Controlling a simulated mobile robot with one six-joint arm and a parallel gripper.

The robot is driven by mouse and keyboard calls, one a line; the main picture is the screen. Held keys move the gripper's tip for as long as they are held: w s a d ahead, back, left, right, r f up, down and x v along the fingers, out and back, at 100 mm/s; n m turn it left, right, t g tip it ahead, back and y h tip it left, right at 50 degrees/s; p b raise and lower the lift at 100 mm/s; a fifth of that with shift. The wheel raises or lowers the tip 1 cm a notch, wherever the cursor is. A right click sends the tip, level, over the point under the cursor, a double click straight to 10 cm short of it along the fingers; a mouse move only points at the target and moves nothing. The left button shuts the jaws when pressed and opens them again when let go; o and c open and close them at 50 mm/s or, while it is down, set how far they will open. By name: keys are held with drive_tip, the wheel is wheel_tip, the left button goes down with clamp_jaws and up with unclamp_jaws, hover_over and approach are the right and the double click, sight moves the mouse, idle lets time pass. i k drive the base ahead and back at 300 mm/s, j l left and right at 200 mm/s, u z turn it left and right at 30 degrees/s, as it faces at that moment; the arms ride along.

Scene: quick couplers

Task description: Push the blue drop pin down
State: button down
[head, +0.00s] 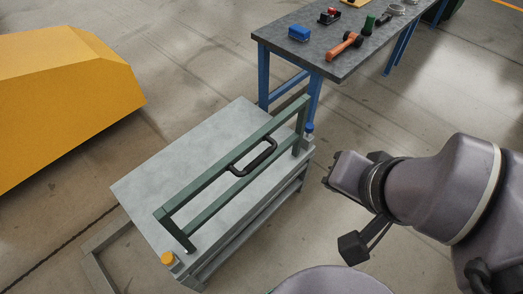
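The blue drop pin (309,128) is a small blue knob at the right corner of a grey cart (150,195), close to the foot of the cart's green frame (225,172). It stands upright; its lower part is too small to make out. My gripper (338,178) is at the end of my arm, right of the cart and a little below the pin in the picture. It is apart from the pin and the cart. Its fingers are seen too poorly to tell open from shut, and nothing is visibly held.
The green frame carries a black handle (253,158). An orange knob (168,258) sits at the cart's near corner. A blue-legged table (345,68) with tools stands behind the cart. A large yellow block (60,105) is at left. Bare floor lies between cart and arm.

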sight(309, 127)
drive_tip(key=i+l, duration=0.35)
drive_tip(key=i, duration=0.2)
drive_tip(key=i+l, duration=0.35)
drive_tip(key=i, duration=0.2)
